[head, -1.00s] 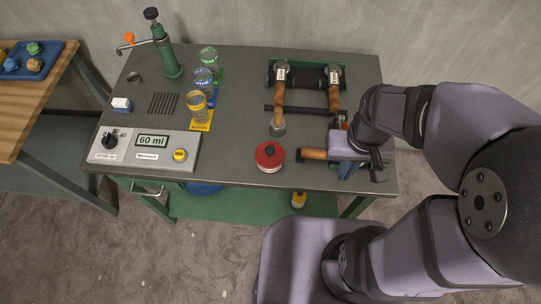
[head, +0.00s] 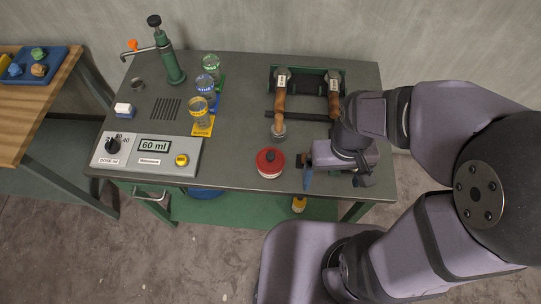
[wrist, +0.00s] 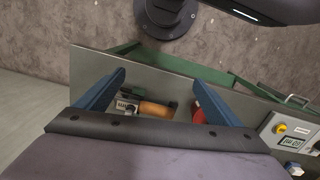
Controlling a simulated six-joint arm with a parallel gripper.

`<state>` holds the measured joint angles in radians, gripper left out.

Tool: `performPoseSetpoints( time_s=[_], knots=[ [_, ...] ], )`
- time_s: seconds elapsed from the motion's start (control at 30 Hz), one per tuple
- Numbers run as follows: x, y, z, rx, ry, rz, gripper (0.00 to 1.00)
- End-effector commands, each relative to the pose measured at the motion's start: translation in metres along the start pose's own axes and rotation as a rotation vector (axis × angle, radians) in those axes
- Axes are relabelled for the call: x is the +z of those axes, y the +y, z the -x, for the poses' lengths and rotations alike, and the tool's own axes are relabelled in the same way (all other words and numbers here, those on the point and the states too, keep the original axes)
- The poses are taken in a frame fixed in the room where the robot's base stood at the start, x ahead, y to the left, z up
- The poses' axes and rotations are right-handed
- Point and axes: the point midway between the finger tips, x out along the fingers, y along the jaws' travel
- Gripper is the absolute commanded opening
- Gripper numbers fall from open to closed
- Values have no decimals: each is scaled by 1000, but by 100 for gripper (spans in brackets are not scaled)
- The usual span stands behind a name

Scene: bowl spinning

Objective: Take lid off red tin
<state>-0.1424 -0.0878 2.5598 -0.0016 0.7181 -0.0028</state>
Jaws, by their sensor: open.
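The red tin (head: 270,163) stands upright near the front edge of the grey-green table, with a red lid and a dark knob (head: 270,156) on top. My gripper (head: 305,170) is open and empty, just right of the tin and apart from it in the head view. In the wrist view, two blue fingers (wrist: 160,97) are spread wide. A red part of the tin (wrist: 197,112) shows by the right finger, partly hidden. A wooden handle (wrist: 155,109) shows between the fingers.
Two wooden-handled tools (head: 279,104) rest in a green rack (head: 306,73) behind. Clear cups (head: 198,107) stand on coloured mats. A control box (head: 147,154) reads 60 ml at the front left. A green pump (head: 168,58) stands at the back left.

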Motion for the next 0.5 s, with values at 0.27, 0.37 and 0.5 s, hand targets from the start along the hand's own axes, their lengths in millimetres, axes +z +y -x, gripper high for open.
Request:
performPoseSetpoints(
  time_s=[0.27, 0.37, 0.5],
  knots=[
    [4, -64, 3, 32, -123, 298, 88],
    [-9, -89, 2, 41, -129, 413, 88],
    [-29, -113, 0, 32, -113, 667, 88]
  ],
)
